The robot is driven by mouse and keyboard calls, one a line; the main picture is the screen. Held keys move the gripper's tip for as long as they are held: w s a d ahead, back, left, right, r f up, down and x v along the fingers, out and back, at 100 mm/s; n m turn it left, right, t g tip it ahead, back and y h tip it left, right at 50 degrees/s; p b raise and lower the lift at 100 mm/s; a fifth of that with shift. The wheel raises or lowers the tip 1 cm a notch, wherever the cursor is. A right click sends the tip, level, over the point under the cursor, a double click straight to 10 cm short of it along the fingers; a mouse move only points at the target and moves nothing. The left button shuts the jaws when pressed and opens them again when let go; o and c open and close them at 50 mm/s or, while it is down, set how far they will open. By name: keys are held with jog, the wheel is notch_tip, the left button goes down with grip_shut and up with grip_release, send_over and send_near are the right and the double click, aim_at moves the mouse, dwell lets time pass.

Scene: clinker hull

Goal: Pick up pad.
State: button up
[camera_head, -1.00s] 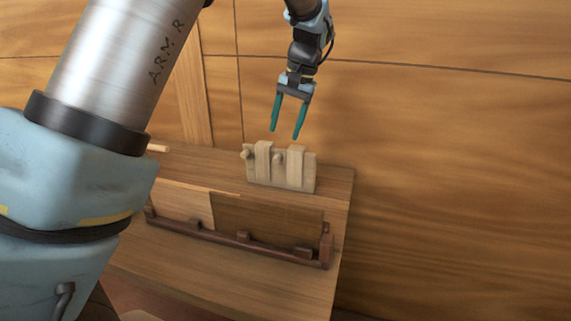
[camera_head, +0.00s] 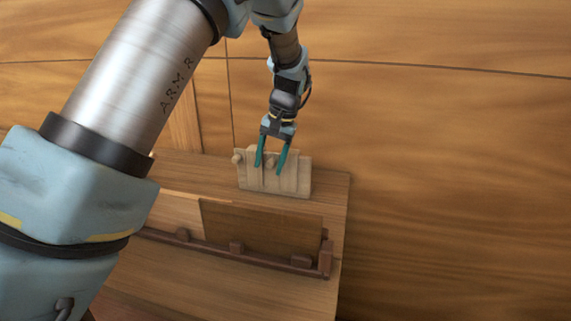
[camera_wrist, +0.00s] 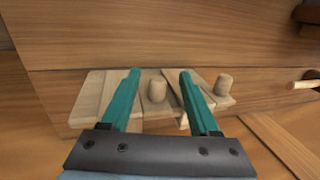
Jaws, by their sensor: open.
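A pale wooden block (camera_head: 302,178) stands at the back of the wooden bench, with upright slabs and round pegs on it. It also shows in the wrist view (camera_wrist: 92,98), where one peg (camera_wrist: 157,91) lies between my fingers and another peg (camera_wrist: 223,86) stands to the right. I cannot tell for certain which pale piece is the pad. My gripper (camera_head: 269,169) is open, its teal fingers pointing down in front of the block. In the wrist view my gripper (camera_wrist: 159,73) spans the middle of the block and holds nothing. Contact with the block cannot be told.
A dark rail with stubs (camera_head: 238,248) runs along the bench in front of the block. A flat brown board (camera_head: 260,228) and a lighter board (camera_head: 172,208) lie behind it. A plank wall (camera_head: 450,160) rises behind. The bench (camera_head: 338,205) ends at the right.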

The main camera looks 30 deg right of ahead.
jog(key=shift+p+x, duration=0.6)
jog(key=shift+x, duration=1.5)
jog(key=shift+d, duration=0.15)
jog(key=shift+c, duration=0.4)
grip_shut()
